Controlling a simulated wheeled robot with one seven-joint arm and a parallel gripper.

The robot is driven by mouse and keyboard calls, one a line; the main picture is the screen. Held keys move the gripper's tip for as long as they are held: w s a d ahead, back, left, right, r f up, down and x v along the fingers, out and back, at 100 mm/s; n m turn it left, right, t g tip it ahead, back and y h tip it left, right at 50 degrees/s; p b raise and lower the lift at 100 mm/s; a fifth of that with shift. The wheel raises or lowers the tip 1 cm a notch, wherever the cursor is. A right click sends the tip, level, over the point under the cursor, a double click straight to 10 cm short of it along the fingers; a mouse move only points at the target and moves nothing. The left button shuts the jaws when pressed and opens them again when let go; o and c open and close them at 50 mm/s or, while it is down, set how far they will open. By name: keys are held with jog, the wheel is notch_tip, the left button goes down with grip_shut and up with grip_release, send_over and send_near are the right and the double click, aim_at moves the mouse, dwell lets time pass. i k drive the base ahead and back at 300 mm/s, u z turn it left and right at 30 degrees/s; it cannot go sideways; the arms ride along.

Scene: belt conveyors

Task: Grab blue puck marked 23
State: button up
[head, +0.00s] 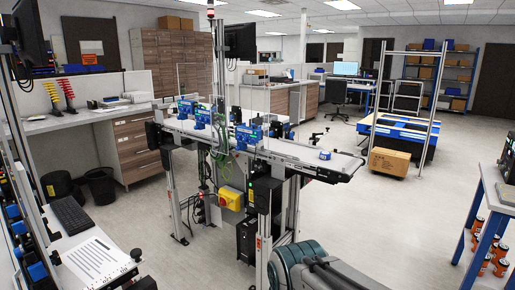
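A small blue puck with a pale top (325,155) sits on the belt conveyor (345,163), near its right end. The marking on its top is too small to read, so I cannot tell whether it says 23. Other blue items (247,135) stand along the conveyor to the left; they look like blue devices on the frame. My gripper is not in view. Only teal and grey parts of my own arm show at the bottom edge, well below the conveyor and apart from the puck.
A yellow-and-red switch box (230,198) and cables hang under the conveyor. A desk with a keyboard (72,214) is at the lower left. A cardboard box (389,162) lies on the floor at right. A blue-framed shelf (497,190) holds orange cans. Floor between is clear.

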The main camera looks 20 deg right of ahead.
aim_at(323, 156)
jog(key=u, duration=0.1)
jog(key=i, duration=1.5)
jog(key=z, duration=1.1)
jog(key=i, duration=0.8)
jog(key=z, duration=0.8)
